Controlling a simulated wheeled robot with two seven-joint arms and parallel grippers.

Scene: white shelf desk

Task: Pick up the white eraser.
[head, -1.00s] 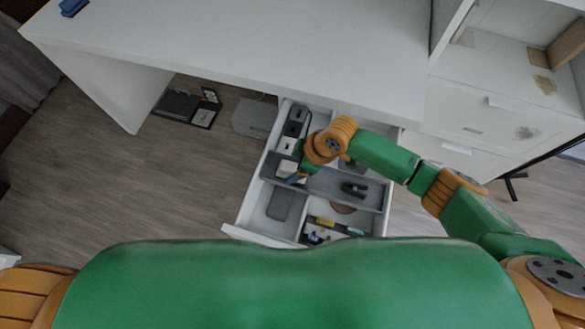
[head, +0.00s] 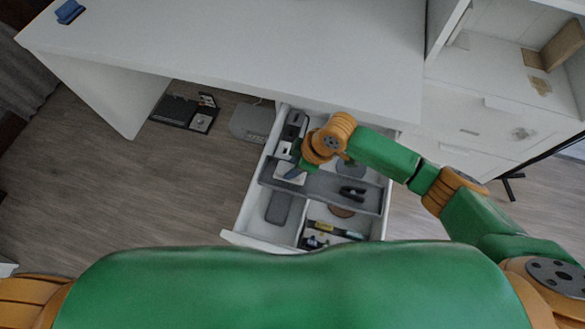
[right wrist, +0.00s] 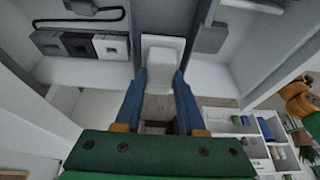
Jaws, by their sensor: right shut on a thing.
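The white eraser (right wrist: 162,62) is a pale block in the right wrist view, between the blue fingers of my right gripper (right wrist: 161,80). The fingers are shut on it, one on each side. In the head view my right gripper (head: 292,174) is over the left part of the open drawer, at the grey tray. A white patch beside the blue finger there is probably the eraser, partly hidden by the gripper. I cannot tell how far it is from the tray. My left gripper is out of view.
The open white drawer (head: 247,222) holds a grey tray (head: 325,188) with a black item (head: 353,191). Dark boxes line its left side, and small items lie at the front right. The desk top (head: 250,40) is above it. A blue object (head: 69,11) stands at the desk's far left.

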